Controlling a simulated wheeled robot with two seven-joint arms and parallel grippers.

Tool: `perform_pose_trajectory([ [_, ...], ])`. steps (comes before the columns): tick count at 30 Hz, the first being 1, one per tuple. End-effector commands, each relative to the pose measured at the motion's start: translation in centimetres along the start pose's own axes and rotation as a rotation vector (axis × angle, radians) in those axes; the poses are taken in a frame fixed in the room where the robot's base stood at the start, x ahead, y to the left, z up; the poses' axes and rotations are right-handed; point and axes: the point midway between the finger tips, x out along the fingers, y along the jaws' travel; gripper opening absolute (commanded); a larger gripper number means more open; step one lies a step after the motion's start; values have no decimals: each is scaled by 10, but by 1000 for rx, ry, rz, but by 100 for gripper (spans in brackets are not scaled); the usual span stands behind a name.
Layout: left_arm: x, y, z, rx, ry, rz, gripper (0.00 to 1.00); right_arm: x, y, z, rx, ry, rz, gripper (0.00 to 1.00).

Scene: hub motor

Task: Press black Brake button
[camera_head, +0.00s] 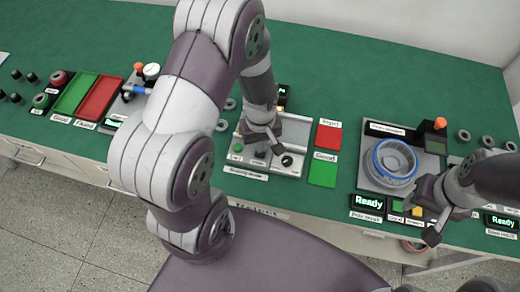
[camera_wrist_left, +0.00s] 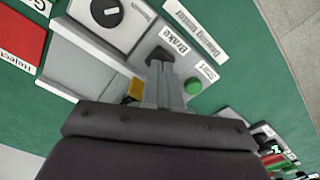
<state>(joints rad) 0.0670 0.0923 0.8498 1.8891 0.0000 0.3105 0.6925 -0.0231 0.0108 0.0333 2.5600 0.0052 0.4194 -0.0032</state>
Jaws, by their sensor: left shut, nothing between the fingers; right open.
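The black Brake button (camera_wrist_left: 159,53) is a dark shape beside the "Brake" label (camera_wrist_left: 176,40) in the left wrist view, mostly hidden by the fingertips. My left gripper (camera_wrist_left: 161,66) is shut and empty, with its tips at the button; I cannot tell whether they touch or press it. In the head view my left gripper (camera_head: 264,148) points down over the front of the winding device (camera_head: 290,128). A green Start button (camera_wrist_left: 193,86) is just right of the fingers in the wrist view. My right gripper (camera_head: 432,212) is open and empty at the right.
Red (camera_head: 328,137) and green (camera_head: 322,173) pads lie right of the device. A station with a blue-ringed hub (camera_head: 394,162) stands beside my right gripper.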

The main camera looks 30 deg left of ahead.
Motion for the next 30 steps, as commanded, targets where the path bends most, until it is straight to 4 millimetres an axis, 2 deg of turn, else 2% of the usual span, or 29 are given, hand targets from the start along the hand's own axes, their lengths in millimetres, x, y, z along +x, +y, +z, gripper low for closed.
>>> perform_pose_trajectory([
  [17,19,0,0,0,0,0,0,13,0,2,0,0,0,43],
  [22,17,0,0,0,0,0,0,12,0,1,0,0,0,43],
  [26,8,0,0,0,0,0,0,2,0,0,0,0,0,43],
  [30,-13,0,0,0,0,0,0,-18,0,-2,0,0,0,43],
])
